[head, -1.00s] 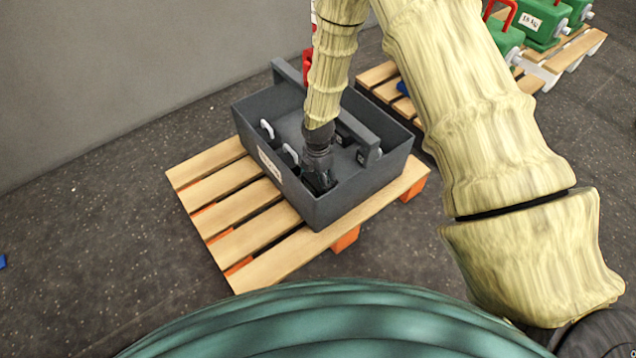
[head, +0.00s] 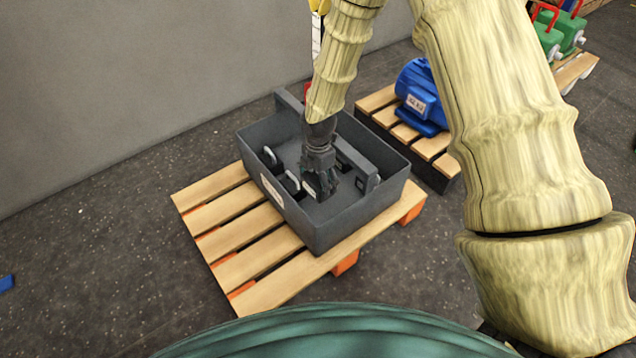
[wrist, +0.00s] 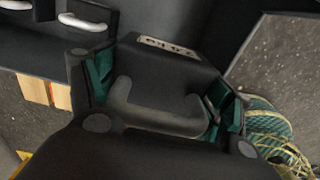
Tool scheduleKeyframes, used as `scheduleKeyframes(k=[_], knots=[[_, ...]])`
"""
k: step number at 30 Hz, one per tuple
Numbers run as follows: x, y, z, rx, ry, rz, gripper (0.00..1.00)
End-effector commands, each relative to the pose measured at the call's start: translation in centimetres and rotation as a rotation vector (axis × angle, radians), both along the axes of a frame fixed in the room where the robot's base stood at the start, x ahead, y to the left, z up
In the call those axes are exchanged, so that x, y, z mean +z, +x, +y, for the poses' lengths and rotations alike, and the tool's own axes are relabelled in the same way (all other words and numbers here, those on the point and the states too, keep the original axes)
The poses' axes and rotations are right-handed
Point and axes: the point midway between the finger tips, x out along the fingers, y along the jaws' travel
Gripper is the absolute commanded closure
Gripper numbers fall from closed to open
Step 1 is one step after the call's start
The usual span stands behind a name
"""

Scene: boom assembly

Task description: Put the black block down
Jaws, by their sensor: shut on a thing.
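The black block (wrist: 170,65) is in the wrist view, with a pale label on its far edge and a dark looped handle facing my wrist. My gripper (wrist: 162,90) is shut on it, with green-padded fingers on its left and right sides. The block there is small and mostly hidden by the fingers. I cannot tell whether its underside touches the box floor.
The box stands on a wooden pallet (head: 232,225). Dark blocks with white handles (head: 270,157) stand along its left wall, left of my gripper. A grey raised bar is to the right. A blue motor (head: 420,95) sits on another pallet behind. Bare floor lies left.

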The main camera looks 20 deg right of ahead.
Motion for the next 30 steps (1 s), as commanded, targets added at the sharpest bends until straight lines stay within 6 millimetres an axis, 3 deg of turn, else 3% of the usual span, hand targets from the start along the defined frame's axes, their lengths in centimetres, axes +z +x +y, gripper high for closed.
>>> scheduleKeyframes(k=[8,30], knots=[[1.1,0.8,0.1,-0.162,-0.001,-0.006,0.91],[3.5,3.0,0.5,-0.885,-0.006,-0.01,0.91]])
